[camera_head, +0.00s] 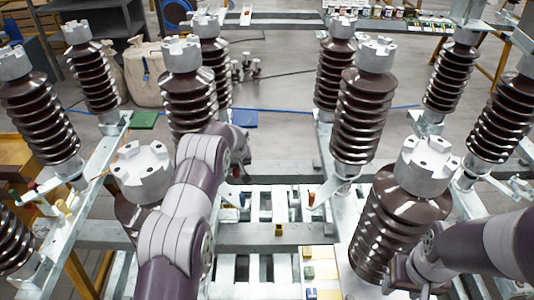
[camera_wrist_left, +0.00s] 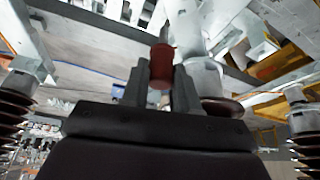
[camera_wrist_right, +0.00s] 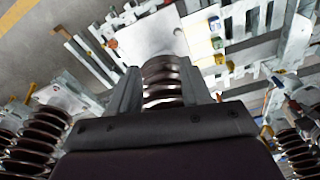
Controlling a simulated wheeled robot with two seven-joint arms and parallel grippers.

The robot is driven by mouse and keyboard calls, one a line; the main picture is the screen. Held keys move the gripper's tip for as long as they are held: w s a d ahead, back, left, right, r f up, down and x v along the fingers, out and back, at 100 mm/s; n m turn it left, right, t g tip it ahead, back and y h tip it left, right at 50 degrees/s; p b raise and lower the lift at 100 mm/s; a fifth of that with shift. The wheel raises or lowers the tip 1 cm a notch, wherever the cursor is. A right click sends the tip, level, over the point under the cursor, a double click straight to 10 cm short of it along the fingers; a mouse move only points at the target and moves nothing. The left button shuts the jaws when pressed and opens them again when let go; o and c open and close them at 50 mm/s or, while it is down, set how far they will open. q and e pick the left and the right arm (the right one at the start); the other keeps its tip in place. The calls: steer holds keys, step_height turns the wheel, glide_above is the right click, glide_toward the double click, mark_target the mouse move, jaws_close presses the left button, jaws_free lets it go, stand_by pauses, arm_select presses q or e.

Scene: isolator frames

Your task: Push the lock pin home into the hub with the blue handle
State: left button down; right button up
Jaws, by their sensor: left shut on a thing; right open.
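My left gripper (camera_wrist_left: 160,82) is shut on a dark red cylindrical grip (camera_wrist_left: 161,64) in the left wrist view. A pale grey metal column (camera_wrist_left: 185,30) stands just beyond it; I cannot tell whether the grip's far end touches it. In the head view my left arm hides most of that gripper. My right gripper (camera_wrist_right: 168,88) is open, with a brown ribbed insulator (camera_wrist_right: 162,78) beyond and between its fingers; contact cannot be told. No blue-handled pin is clearly visible. A small blue item (camera_head: 242,199) shows on the frame in the head view. The hub cannot be made out.
Tall brown insulators with grey caps, such as the near right one (camera_head: 398,225), stand around both arms. Steel beams (camera_head: 270,235) cross below. Yellow and white blocks (camera_head: 322,270) lie on a panel at the front. Open floor (camera_head: 275,85) lies behind.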

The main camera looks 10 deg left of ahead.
arm_select(q)
steer(key=shift+s+a+f+b, duration=0.1)
steer(key=shift+a+f+b, duration=0.25)
steer(key=shift+a+f, duration=0.25)
steer(key=shift+s+a+f+b, duration=0.1)
steer(key=shift+a+f+b, duration=0.25)
steer(key=shift+f, duration=0.4)
steer(key=shift+s+a+f+b, duration=0.1)
steer(key=shift+a+f+b, duration=0.2)
steer(key=shift+a+f, duration=0.3)
arm_select(e)
steer(key=shift+f, duration=0.25)
arm_select(q)
steer(key=shift+d+f, duration=0.1)
steer(key=shift+f, duration=0.05)
arm_select(e)
steer(key=shift+f, duration=0.1)
arm_select(q)
steer(key=shift+b, duration=0.4)
arm_select(e)
steer(key=shift+f, duration=0.3)
arm_select(q)
steer(key=shift+f+b, duration=1.65)
steer(key=shift+b, duration=0.05)
arm_select(e)
steer(key=shift+f, duration=1.7)
arm_select(q)
steer(key=shift+f, duration=0.2)
arm_select(e)
steer(key=shift+f, duration=0.15)
